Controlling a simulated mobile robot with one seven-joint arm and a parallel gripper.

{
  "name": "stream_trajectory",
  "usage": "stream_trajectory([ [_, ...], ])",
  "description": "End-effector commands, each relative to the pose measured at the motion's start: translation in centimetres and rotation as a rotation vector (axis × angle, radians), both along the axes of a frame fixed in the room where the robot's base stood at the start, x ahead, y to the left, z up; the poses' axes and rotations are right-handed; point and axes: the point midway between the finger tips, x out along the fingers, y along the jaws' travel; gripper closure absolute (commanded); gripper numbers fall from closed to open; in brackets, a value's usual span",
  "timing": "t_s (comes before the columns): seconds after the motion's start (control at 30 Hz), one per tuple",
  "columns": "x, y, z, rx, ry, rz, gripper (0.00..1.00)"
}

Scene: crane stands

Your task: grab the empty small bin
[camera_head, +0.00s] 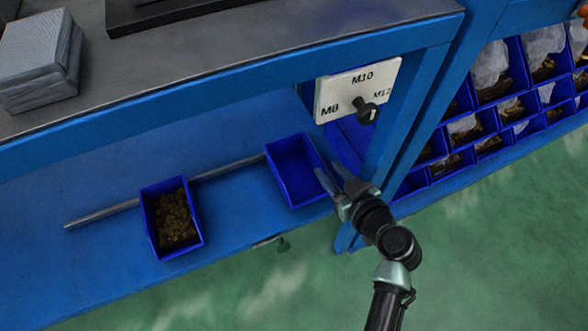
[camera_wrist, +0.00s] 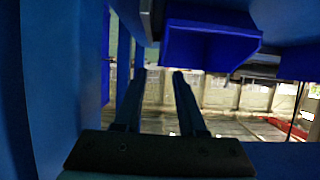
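The empty small bin (camera_head: 297,170) is a blue open-topped box on the blue lower shelf, near the upright post in the head view. My gripper (camera_head: 328,176) is at the bin's right side, its two fingers pointing toward the bin wall. In the wrist view a blue bin (camera_wrist: 208,45) shows at the top, beyond the fingertips of my gripper (camera_wrist: 156,75). The fingers are apart with nothing visible between them. Whether a finger touches the bin's right wall cannot be told.
A second blue bin (camera_head: 150,222) full of small brown parts stands to the left on the shelf (camera_head: 60,240). A grey rod (camera_head: 100,214) lies behind the bins. A labelled switch plate (camera_head: 340,92) hangs above right. Racks of filled bins (camera_head: 500,100) stand to the right.

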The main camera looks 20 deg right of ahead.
Motion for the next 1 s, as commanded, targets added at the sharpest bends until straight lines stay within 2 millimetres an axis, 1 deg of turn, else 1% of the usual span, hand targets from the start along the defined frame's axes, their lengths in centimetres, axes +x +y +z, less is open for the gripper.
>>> stream_trajectory([
  [0.03, 0.9, 0.0, -0.6, -0.001, -0.002, 0.000, 0.60],
  [0.1, 1.8, 0.1, -0.9, 0.000, -0.001, 0.001, 0.60],
  [0.33, 3.4, 0.2, -1.5, -0.001, -0.001, 0.000, 0.60],
  [0.6, 7.0, 0.4, -2.8, -0.001, -0.001, 0.000, 0.60],
  [0.73, 7.7, 0.4, -3.0, 0.000, -0.001, -0.001, 0.60],
  [0.93, 7.7, 0.4, -2.9, 0.001, -0.001, -0.001, 0.60],
  [1.0, 7.7, 0.4, -2.9, 0.001, -0.001, -0.001, 0.73],
])
